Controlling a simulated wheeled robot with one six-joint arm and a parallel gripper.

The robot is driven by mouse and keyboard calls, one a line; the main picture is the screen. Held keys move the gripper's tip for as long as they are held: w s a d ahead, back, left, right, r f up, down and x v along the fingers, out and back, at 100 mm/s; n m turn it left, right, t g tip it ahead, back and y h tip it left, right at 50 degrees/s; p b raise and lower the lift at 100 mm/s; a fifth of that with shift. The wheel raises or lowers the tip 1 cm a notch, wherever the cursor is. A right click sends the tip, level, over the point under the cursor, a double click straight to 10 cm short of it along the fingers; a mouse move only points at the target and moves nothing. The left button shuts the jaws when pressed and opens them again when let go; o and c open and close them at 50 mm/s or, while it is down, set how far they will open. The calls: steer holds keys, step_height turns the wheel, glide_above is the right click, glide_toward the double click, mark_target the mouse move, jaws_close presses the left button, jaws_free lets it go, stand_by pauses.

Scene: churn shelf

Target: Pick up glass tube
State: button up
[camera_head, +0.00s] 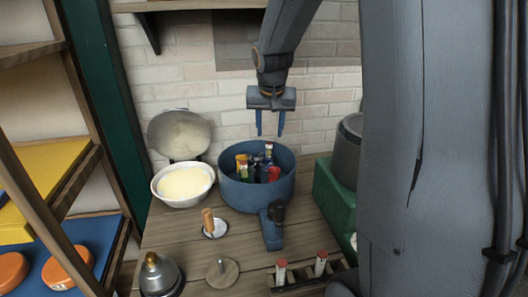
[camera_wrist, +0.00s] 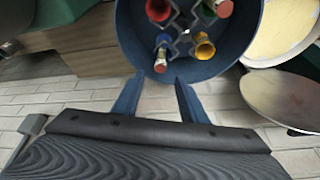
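My gripper (camera_head: 270,125) hangs above the blue round pot (camera_head: 256,195) with its two blue fingers pointing down, apart and empty. Its fingertips (camera_wrist: 158,80) also show in the wrist view, just short of the pot's rim. Two more red-capped, pale tubes (camera_head: 281,271) (camera_head: 320,263) stand in a dark rack at the front. Which is glass I cannot tell.
A white bowl (camera_head: 166,199) of pale yellow stuff stands left of the pot, with a round lid (camera_head: 179,134) against the wall. A green box (camera_head: 333,197) stands right. A wooden-handled tool (camera_head: 208,224), a metal bell shape (camera_head: 158,274) and a wooden disc (camera_head: 222,272) lie in front.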

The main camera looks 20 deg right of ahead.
mark_target(269, 143)
steer(key=shift+s+p+x, duration=0.15)
steer(key=shift+p+x, duration=0.5)
steer(key=shift+x, duration=1.2)
steer(key=shift+s+p+x, duration=0.1)
steer(key=shift+p+x, duration=0.5)
steer(key=shift+x, duration=1.25)
steer(key=shift+a+f, duration=0.15)
